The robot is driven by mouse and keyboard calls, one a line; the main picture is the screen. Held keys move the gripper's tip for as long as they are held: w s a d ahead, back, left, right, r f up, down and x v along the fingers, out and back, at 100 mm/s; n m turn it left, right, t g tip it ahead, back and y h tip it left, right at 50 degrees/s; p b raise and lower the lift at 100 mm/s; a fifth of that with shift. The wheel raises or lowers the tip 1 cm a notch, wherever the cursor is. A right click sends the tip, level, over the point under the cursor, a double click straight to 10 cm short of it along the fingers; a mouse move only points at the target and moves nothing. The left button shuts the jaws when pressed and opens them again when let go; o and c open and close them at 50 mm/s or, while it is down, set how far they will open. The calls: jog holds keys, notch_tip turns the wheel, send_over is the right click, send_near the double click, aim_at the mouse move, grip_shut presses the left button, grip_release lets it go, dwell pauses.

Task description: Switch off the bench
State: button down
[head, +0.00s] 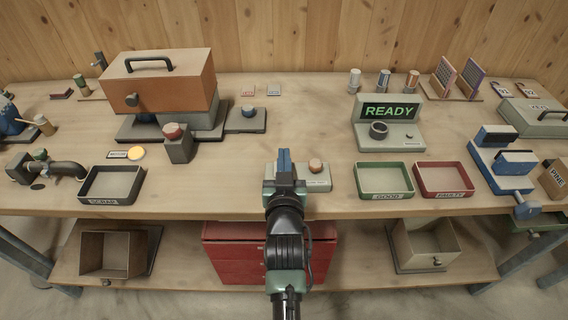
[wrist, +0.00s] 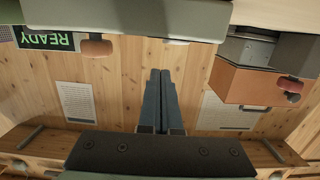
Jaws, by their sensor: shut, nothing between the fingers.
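My gripper (head: 284,160) is shut and empty, its blue fingers together over the front middle of the bench (head: 235,195). Just right of it is a pale box (head: 319,183) with an orange-brown knob (head: 316,165) and a label too small to read; my gripper hides its left part. A grey block with a red knob (head: 172,131) stands further left, before the orange machine (head: 165,85). A round yellow lamp (head: 136,153) looks lit beside a small label. A green READY screen (head: 389,111) is lit. In the wrist view the shut fingers (wrist: 160,75) touch nothing visible.
A scrap tray (head: 111,197) is at the left front. A green GOOD tray (head: 384,194) and a red FAULTY tray (head: 443,193) are at the right front. A blue vise (head: 505,160) stands further right.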

jog(key=shift+w+f, duration=0.15)
jog(key=shift+f, duration=1.05)
jog(key=shift+r, duration=0.1)
jog(key=shift+w+g+p, duration=0.1)
jog(key=shift+g+p, duration=0.2)
jog(key=shift+p, duration=0.3)
jog(key=shift+g+p, duration=0.3)
jog(key=shift+p, duration=0.3)
jog(key=shift+f, duration=0.45)
jog(key=r+p, duration=0.1)
jog(key=r, duration=0.2)
jog(key=r+p, duration=0.1)
jog(key=shift+w+r+p, duration=0.15)
jog(key=shift+w+p, duration=0.2)
jog(key=r+v, duration=0.1)
jog(key=v, duration=0.9)
jog(key=shift+w+r, duration=0.2)
